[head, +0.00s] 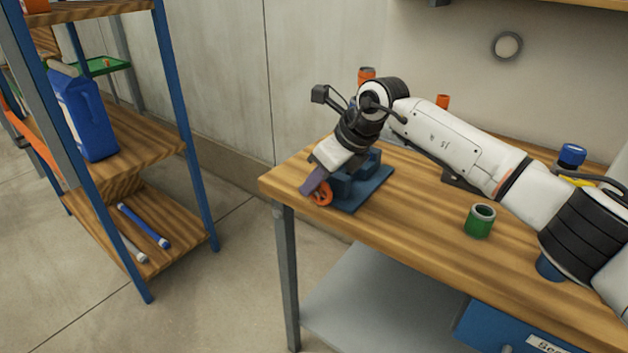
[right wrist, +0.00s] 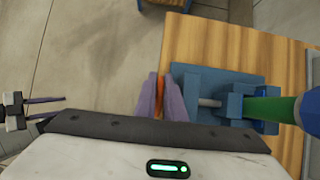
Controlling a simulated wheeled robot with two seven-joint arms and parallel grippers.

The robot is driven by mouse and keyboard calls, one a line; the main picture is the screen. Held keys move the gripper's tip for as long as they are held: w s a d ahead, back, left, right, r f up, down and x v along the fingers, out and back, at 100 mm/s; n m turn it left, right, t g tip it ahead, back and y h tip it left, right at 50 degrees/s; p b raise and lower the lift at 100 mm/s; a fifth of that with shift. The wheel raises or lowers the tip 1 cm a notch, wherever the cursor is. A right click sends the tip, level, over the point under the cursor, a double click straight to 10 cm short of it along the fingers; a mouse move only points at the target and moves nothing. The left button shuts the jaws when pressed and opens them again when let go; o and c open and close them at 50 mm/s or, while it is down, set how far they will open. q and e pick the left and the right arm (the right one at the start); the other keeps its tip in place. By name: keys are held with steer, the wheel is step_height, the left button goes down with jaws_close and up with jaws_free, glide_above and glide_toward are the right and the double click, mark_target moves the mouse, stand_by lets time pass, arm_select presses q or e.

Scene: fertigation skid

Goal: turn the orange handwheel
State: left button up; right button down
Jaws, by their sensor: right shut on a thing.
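The orange handwheel (head: 323,193) sits at the near left side of a blue valve block on a blue base plate (head: 369,192), by the bench's left corner. In the right wrist view the handwheel (right wrist: 160,96) shows edge-on as a thin orange strip, with a grey shaft (right wrist: 209,102) running from it to the block. My right gripper (head: 316,184) is shut on the handwheel, its purple fingers on both sides and partly hiding it. My left gripper (right wrist: 45,107) shows at the left edge of the right wrist view, open with its fingers apart and empty.
A green cup (head: 480,221) stands on the wooden bench (head: 425,225), right of the valve. A blue-capped bottle (head: 571,157) stands farther right. A blue-posted shelf (head: 180,110) with a blue jug (head: 83,115) is at the left. Bare floor lies between shelf and bench.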

steer(key=c, duration=2.1)
jaws_free()
steer(key=v, duration=1)
steer(key=shift+d+r, duration=0.1)
